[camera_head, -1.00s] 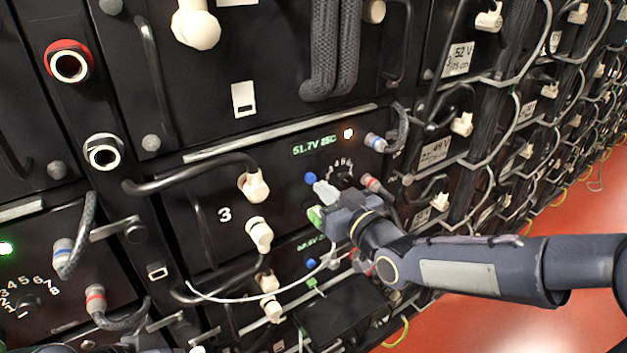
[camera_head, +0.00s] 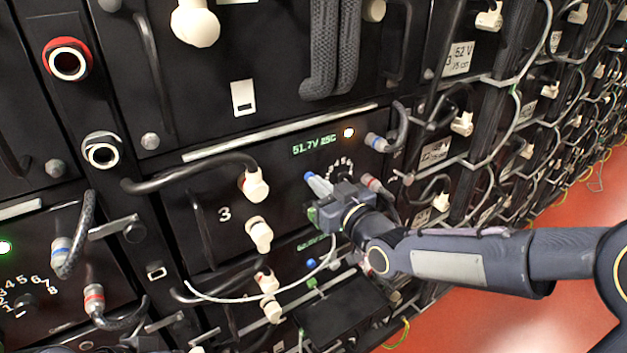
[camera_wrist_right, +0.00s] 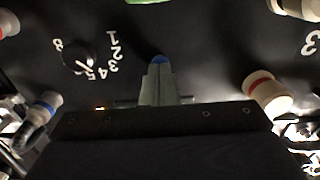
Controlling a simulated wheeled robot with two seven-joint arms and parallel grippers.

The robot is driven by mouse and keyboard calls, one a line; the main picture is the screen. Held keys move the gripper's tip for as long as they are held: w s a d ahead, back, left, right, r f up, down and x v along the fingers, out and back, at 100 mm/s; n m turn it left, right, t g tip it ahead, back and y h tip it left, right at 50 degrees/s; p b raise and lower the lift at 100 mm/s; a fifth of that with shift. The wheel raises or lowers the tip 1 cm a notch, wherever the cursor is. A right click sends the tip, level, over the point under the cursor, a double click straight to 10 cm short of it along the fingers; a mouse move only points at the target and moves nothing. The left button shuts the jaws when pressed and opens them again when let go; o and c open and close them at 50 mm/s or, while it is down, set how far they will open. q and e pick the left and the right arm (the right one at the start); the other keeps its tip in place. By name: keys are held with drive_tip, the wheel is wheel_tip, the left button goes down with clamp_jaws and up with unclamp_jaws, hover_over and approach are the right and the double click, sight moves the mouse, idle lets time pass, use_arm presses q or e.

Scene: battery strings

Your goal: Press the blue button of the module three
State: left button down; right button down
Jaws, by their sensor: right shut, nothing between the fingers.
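Module three is the black panel marked "3" (camera_head: 224,214), with a green display reading about 51.7V. Its blue button (camera_head: 309,176) is below the display, left of the rotary dial. My right gripper (camera_head: 318,184) is shut and empty, with its pale fingertips right at the button.
A numbered dial (camera_wrist_right: 78,57) is close beside the fingers. A red-ringed connector (camera_head: 372,183) and a blue-ringed connector (camera_head: 376,142) with a cable sit right of the gripper. A white cable (camera_head: 262,297) hangs below. Another blue button (camera_head: 311,264) is on the module underneath.

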drive_tip(key=shift+w+a, duration=0.2)
drive_tip(key=shift+b+v, duration=0.6)
drive_tip(key=shift+v, duration=0.65)
drive_tip(key=b+v, duration=0.1)
drive_tip(key=v, duration=0.4)
drive_tip(key=shift+s+d, duration=0.2)
drive_tip(key=shift+d, duration=0.1)
